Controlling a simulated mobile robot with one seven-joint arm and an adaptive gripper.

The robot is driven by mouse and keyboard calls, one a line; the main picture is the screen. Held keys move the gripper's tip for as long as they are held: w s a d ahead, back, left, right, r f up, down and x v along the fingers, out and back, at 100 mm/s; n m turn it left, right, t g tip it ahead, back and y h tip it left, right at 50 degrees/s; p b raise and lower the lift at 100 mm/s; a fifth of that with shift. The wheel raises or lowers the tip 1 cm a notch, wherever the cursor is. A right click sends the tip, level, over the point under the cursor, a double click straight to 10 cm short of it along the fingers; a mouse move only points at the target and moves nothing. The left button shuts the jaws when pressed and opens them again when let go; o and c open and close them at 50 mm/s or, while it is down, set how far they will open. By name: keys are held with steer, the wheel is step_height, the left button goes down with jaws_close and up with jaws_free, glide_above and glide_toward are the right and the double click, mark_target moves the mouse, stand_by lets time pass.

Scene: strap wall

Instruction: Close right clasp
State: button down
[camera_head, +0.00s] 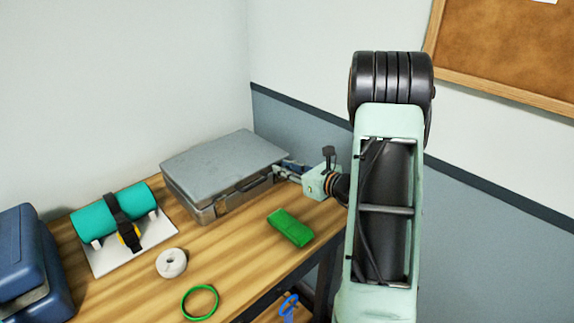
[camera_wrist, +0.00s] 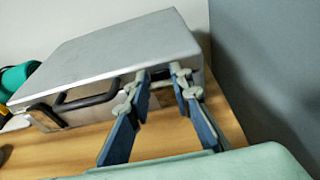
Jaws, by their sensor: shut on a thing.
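A grey metal case (camera_head: 222,160) stands at the back of the table with its lid down. In the wrist view the case (camera_wrist: 110,50) shows its front face, with a dark handle (camera_wrist: 88,97) and a dark left clasp (camera_wrist: 46,115). My gripper (camera_head: 281,173) is at the right end of the case front. In the wrist view the fingertips of my gripper (camera_wrist: 162,73) are at the front edge below the lid, at the right clasp, and are shut on it. The fingers largely hide the right clasp, so its exact position cannot be told.
A green block (camera_head: 290,228), a white roll (camera_head: 171,263) and a green ring (camera_head: 200,302) lie on the table. A teal roll with a black strap (camera_head: 115,214) sits at left, beside a blue box (camera_head: 30,262). The wall is close to the right of the case.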

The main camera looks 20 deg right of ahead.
steer(key=c, duration=1.7)
jaws_free()
steer(key=v, duration=1.2)
